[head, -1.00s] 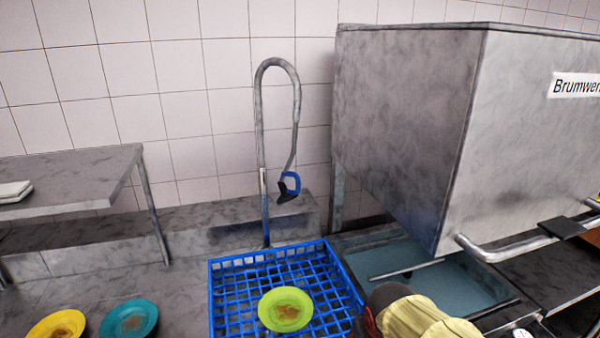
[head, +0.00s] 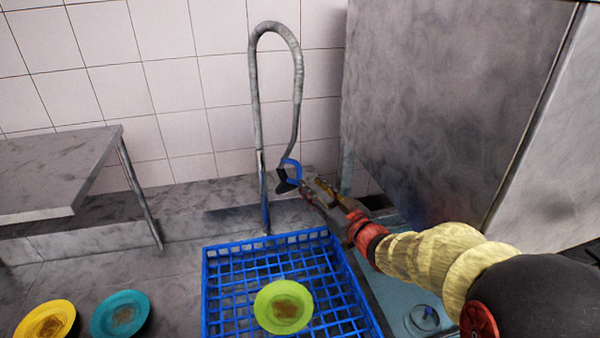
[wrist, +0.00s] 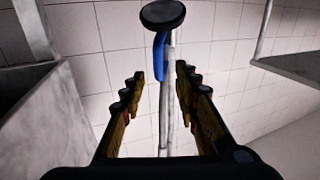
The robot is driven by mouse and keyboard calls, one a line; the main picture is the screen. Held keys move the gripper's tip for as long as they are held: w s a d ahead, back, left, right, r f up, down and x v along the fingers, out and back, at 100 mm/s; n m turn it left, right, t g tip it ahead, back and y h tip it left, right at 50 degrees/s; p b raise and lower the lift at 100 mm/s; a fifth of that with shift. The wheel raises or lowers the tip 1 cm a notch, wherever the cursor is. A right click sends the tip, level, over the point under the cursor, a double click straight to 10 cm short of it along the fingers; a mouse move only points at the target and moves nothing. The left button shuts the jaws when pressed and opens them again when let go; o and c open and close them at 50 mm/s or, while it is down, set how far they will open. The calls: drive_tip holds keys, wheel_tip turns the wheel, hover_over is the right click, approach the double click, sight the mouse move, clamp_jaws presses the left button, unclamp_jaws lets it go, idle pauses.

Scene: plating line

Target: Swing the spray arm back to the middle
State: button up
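The spray arm (head: 255,100) is a grey upright pipe that arches over at the top and hangs down on the right. Its dark spray head (head: 284,183) with a blue handle (head: 293,165) hangs at the lower end, behind the blue rack. My gripper (head: 311,184) is open, its fingertips close to the right of the spray head. In the wrist view the black nozzle disc (wrist: 163,14) and blue handle (wrist: 159,55) show ahead, between the spread fingers (wrist: 159,76). I cannot tell whether a finger touches the handle.
A blue rack (head: 210,290) holds a green plate (head: 283,307). Yellow (head: 45,322) and teal (head: 120,315) plates stand left of it. A large metal machine (head: 430,110) stands close to the right of the gripper. A side table (head: 50,165) is at left.

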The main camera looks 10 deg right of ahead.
sight(301, 175)
drive_tip(key=x, duration=0.8)
drive_tip(key=shift+d+f, duration=0.1)
drive_tip(key=c, duration=0.4)
drive_tip(key=c, duration=0.3)
clamp_jaws()
